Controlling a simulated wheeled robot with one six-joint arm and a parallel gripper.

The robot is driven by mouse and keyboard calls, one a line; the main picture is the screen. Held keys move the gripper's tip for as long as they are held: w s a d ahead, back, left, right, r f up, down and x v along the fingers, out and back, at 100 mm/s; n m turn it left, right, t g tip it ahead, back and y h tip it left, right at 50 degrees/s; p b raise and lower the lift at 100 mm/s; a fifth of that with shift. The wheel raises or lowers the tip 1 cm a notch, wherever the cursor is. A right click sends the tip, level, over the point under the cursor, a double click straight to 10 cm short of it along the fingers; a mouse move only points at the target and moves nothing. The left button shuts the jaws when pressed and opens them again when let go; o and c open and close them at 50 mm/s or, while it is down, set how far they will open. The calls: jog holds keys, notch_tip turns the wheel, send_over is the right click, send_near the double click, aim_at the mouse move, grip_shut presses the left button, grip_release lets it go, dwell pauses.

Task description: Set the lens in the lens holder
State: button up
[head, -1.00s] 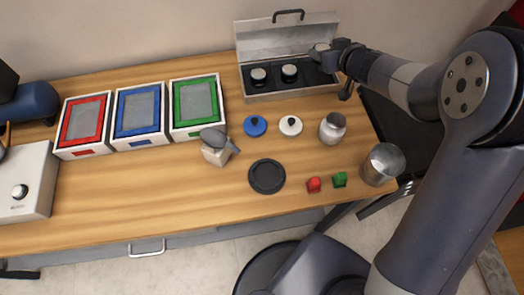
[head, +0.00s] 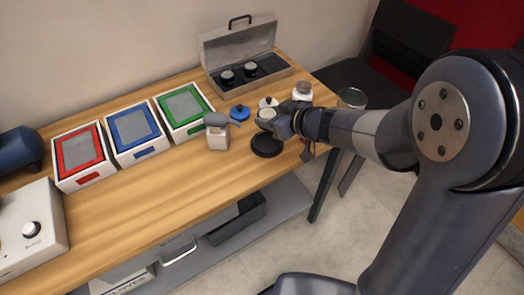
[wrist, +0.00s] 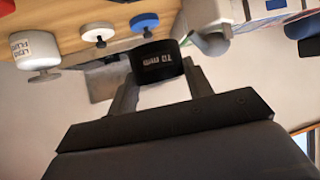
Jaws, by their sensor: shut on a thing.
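My gripper (head: 272,122) is shut on a lens (head: 265,113), a short dark cylinder with a pale top. In the wrist view the lens (wrist: 157,64) sits between the fingers with white lettering on its side. It is held above the table. A round black dish (head: 266,146), which looks like the lens holder, lies on the table just below and in front of the gripper, partly hidden by it. I cannot tell the exact height between them. Two other lenses (head: 227,77) stand in the open grey case (head: 262,77) at the back.
A blue knobbed disc (head: 240,112), a white knobbed disc (head: 268,102) and a white jar (head: 302,91) stand behind the gripper. A pale block with a grey top (head: 217,133) is close on the left. Framed boxes (head: 128,132) stand farther left.

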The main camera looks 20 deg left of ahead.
notch_tip(320, 180, down, 8)
jog(key=b, duration=0.2)
jog(key=shift+w+f+b, duration=0.1)
jog(key=shift+f+b, duration=0.15)
jog(key=shift+b, duration=0.15)
jog(key=o, duration=1.1)
jog(key=shift+f, duration=0.15)
jog(key=shift+c, duration=0.2)
jog(key=shift+r, duration=0.3)
jog(key=p+v, duration=0.2)
jog(key=v, duration=1)
jog(key=shift+f, duration=0.15)
